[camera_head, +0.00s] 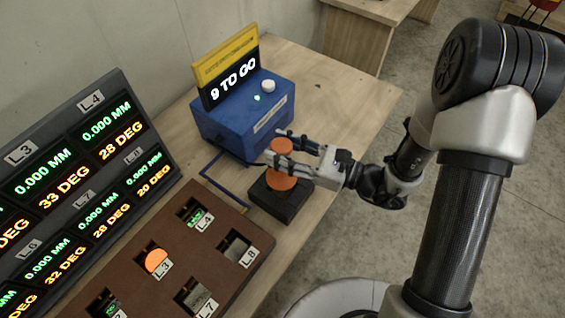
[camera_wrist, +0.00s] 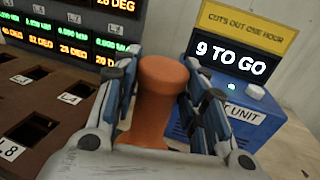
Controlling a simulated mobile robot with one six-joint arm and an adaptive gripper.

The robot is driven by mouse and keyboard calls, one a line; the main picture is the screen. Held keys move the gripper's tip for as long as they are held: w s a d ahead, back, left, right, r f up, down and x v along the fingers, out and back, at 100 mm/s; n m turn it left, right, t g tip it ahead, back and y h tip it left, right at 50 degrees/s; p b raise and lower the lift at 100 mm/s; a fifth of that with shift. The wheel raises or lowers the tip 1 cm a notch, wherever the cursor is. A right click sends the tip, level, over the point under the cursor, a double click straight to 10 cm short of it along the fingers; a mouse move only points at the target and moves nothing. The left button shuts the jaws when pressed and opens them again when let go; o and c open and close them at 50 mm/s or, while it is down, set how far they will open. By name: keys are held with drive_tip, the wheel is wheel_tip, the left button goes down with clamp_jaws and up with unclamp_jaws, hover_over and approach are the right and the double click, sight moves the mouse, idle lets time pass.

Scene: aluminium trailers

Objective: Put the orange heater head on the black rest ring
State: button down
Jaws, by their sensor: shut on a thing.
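The orange heater head (camera_head: 281,182) has a rounded top and a wider lower part. My gripper (camera_head: 277,147) is shut on its narrower middle, with one finger on each side. In the wrist view the heater head (camera_wrist: 157,100) stands upright between the two fingers (camera_wrist: 160,78). Its lower end is at the top of a square black block (camera_head: 292,208), which seems to be the black rest. The head and the gripper hide the ring, so I cannot tell whether the head touches it or sits just above it.
A blue unit (camera_head: 222,128) with a sign reading "9 TO GO" (camera_head: 235,80) stands close behind. A brown panel with labelled square openings (camera_head: 215,262) lies at the front left, an orange piece in L3 (camera_head: 156,261). A display board (camera_head: 75,185) stands at left. The table's right side is clear.

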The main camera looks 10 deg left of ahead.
drive_tip(key=shift+f+b, duration=0.85)
drive_tip(key=shift+f, duration=1.4)
drive_tip(key=shift+f, duration=0.1)
drive_tip(key=c, duration=1)
unclamp_jaws()
drive_tip(key=shift+d+r, duration=0.2)
drive_tip(key=shift+d, duration=0.1)
drive_tip(key=d, duration=0.3)
drive_tip(key=s+d+p, duration=0.1)
drive_tip(key=d, duration=0.3)
drive_tip(key=s+d+p, duration=0.1)
drive_tip(key=d, duration=0.3)
drive_tip(key=shift+d, duration=0.15)
